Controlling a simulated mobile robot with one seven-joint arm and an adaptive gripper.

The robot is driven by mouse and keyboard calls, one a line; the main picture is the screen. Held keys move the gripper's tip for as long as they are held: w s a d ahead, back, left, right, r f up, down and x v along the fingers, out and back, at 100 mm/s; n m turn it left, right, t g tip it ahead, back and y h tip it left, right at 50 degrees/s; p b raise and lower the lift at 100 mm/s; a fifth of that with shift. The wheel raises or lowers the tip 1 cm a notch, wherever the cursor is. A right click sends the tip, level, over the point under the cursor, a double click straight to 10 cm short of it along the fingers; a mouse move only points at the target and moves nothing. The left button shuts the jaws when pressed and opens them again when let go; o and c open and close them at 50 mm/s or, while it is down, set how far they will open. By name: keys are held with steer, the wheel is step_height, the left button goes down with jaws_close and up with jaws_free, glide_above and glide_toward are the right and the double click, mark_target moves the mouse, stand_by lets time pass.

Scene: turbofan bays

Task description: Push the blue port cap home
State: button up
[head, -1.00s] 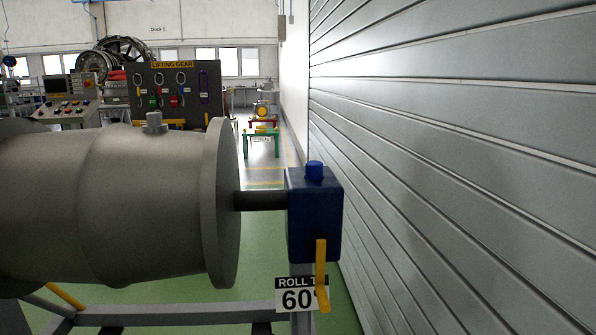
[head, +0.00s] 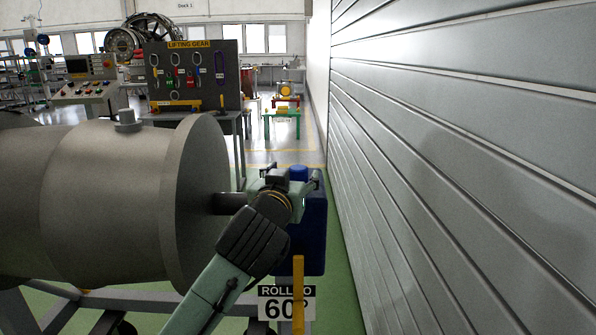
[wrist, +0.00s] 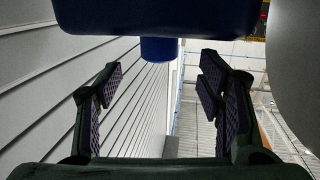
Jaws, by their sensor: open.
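A short blue cylinder that looks like the blue port cap (head: 298,172) stands upright on top of a blue box (head: 314,240) at the end of a dark shaft. How far it is seated cannot be told. My gripper (head: 291,181) is at the box's top, in front of and beside the cap, partly covering both. In the wrist view the cap (wrist: 160,49) sticks out from the blue box (wrist: 160,18) toward the gap between my fingers. My gripper (wrist: 162,82) is open and empty there, and the cap sits just beyond the fingertips, apart from them.
A large grey engine casing (head: 120,195) with a grey stub on top fills the left. A ribbed metal wall (head: 470,170) runs close along the right. A yellow lever (head: 298,290) and a roll sign (head: 275,305) are below the box. A lifting gear board (head: 192,75) stands behind.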

mark_target(296, 171)
steer(key=shift+p+x, duration=0.9)
steer(key=shift+x, duration=2.15)
steer(key=shift+s, duration=0.1)
steer(key=shift+c, duration=0.6)
steer(key=c, duration=0.9)
